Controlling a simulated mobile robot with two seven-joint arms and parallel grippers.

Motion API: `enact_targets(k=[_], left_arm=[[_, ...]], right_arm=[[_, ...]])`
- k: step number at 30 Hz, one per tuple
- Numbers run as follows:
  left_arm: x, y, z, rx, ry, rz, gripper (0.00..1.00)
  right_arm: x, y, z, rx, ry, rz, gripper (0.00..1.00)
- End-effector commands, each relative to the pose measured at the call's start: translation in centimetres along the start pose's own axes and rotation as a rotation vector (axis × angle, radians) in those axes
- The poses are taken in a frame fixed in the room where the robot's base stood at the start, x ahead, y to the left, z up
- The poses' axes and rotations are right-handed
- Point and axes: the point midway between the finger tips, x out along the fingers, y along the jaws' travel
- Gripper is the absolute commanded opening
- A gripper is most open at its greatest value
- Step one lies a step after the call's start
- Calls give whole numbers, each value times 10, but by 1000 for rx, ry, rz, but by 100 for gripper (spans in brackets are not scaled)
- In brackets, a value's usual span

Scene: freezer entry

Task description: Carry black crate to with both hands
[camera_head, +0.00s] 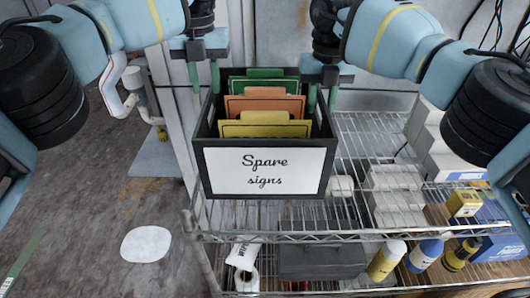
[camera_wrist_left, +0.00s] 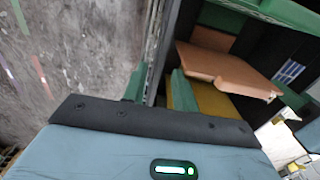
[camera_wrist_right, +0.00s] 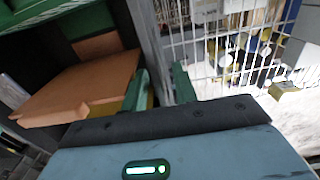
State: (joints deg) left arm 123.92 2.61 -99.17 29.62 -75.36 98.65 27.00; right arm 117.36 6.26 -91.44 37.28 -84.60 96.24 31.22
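The black crate (camera_head: 327,150) stands upright at the left end of the wire shelf, its white "Spare signs" label facing me. It holds green, orange and yellow signs. My left gripper (camera_head: 205,75) is open, its two green fingers on either side of the crate's left wall. The left wrist view shows the fingers (camera_wrist_left: 158,88) apart with the wall between them. My right gripper (camera_head: 322,98) is open around the right wall in the same way. The right wrist view shows its fingers (camera_wrist_right: 161,88) spread about that wall. The crate's underside is hidden.
The wire shelf (camera_head: 365,140) carries white boxes (camera_head: 395,190) right of the crate. A yellow box (camera_head: 464,203) sits further right. The lower level holds a grey box (camera_head: 320,262) and several bottles. Bare floor (camera_head: 90,200) with a white round patch (camera_head: 146,244) lies left.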

Motion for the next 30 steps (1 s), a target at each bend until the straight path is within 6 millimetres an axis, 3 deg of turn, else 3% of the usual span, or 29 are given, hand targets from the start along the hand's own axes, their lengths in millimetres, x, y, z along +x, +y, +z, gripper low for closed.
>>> enact_targets(k=[3,10,30], left_arm=[[0,0,0,0,0,0,28],[0,0,0,0,0,0,28],[-6,-4,1,0,-12,-14,28]], right_arm=[[-22,0,0,0,-3,1,29],[-47,0,0,0,-2,2,29],[-52,5,-2,-2,3,6,29]])
